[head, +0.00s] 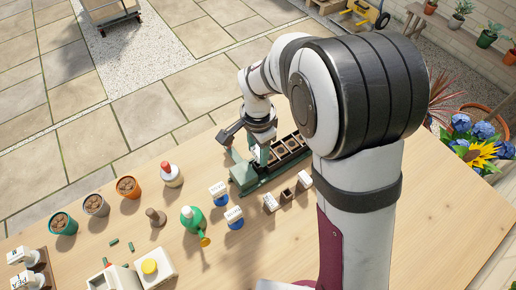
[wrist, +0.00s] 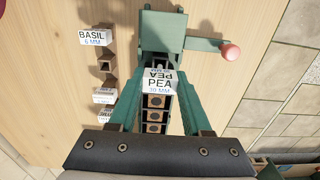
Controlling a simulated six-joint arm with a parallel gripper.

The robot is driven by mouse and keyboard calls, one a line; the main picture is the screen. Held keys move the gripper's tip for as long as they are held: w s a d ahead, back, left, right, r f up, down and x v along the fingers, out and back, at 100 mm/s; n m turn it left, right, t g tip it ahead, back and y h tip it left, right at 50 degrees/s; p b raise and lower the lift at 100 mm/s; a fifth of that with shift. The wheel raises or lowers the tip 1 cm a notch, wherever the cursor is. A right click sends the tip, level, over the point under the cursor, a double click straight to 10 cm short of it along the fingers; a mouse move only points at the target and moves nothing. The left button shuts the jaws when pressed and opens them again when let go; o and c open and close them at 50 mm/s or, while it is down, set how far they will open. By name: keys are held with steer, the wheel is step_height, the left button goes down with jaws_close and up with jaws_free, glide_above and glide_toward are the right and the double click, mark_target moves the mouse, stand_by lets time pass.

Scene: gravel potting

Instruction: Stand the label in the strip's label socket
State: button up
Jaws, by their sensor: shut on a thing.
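The white label (wrist: 158,83), reading PEA 30 MM, is between the green fingers of my gripper (wrist: 159,76) in the wrist view. My gripper is shut on it. The strip (wrist: 154,115), a row of brown cells in a dark frame, runs below the label toward my wrist. In the head view my gripper (head: 263,152) is over the strip (head: 292,147), close to its green end block. The label socket cannot be made out, and I cannot tell whether the label touches the strip.
A green block (wrist: 162,30) with a pink-knobbed lever (wrist: 230,52) is at the strip's end. A BASIL label (wrist: 94,37) and small brown blocks stand beside the strip. A green watering can (head: 192,218) and several pots are on the left of the table.

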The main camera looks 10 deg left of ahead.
steer(key=shift+f, duration=0.15)
steer(key=shift+f, duration=0.75)
steer(key=shift+f, duration=0.1)
steer(key=shift+f, duration=0.65)
stand_by(0.4)
steer(key=o, duration=1.5)
steer(key=shift+c, duration=0.2)
steer(key=shift+r, duration=3.45)
